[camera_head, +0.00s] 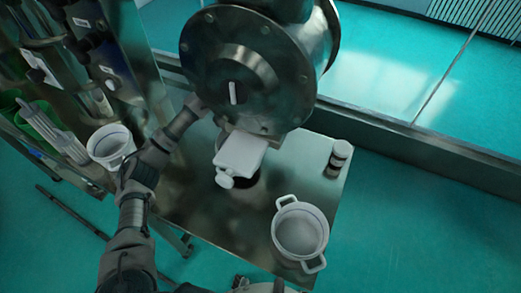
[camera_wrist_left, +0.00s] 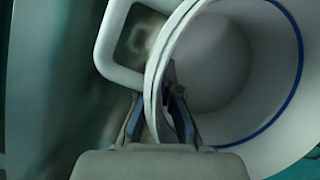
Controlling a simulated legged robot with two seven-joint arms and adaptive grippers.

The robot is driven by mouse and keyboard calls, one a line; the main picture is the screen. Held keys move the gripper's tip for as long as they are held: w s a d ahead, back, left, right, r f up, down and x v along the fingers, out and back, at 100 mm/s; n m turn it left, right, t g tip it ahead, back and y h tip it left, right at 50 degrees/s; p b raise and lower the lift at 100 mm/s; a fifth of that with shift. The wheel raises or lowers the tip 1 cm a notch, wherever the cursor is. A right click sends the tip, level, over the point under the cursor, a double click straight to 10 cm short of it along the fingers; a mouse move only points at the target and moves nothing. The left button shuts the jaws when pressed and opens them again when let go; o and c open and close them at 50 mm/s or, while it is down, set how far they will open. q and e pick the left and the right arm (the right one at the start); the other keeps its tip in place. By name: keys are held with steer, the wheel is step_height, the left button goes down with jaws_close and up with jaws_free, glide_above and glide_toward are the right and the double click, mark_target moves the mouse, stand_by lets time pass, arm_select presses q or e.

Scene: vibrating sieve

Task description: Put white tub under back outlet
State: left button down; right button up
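A white tub (camera_head: 110,147) with a blue line inside its rim is at the left end of the metal table. My left gripper (camera_head: 127,167) is at its near right side. In the left wrist view my left gripper (camera_wrist_left: 160,112) has one finger inside and one outside the rim of the white tub (camera_wrist_left: 225,60), closed on its wall beside a handle. I cannot tell whether the tub's base touches anything. A white spout-like piece (camera_head: 240,153) sits below the big metal sieve drum (camera_head: 243,68); which outlet it is cannot be told.
A second white tub (camera_head: 300,232) with two handles stands at the table's (camera_head: 195,205) near right corner. A small capped cylinder (camera_head: 341,157) stands behind it. A rack with green and white items (camera_head: 45,125) stands at the left. The table's middle left is bare.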

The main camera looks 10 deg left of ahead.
arm_select(q)
steer(key=d+f, duration=0.2)
steer(key=d, duration=0.1)
steer(key=shift+w+d, duration=0.15)
steer(key=shift+d, duration=0.4)
steer(key=d+f, duration=0.1)
steer(key=d+f+p, duration=0.1)
steer(key=shift+s+d+f, duration=0.1)
steer(key=shift+s+d, duration=0.2)
steer(key=shift+d, duration=0.1)
steer(key=shift+f, duration=0.15)
steer(key=c, duration=1.3)
jaws_free()
arm_select(e)
steer(key=shift+s+d+r, duration=0.1)
steer(key=shift+s+d, duration=0.2)
steer(key=shift+s, duration=0.55)
arm_select(q)
steer(key=p+v, duration=0.3)
steer(key=v, duration=0.4)
steer(key=shift+a+r, duration=0.1)
steer(key=shift+r, duration=0.25)
steer(key=shift+f, duration=0.1)
arm_select(e)
steer(key=r, duration=0.3)
steer(key=shift+w+r, duration=0.1)
steer(key=shift+w, duration=0.1)
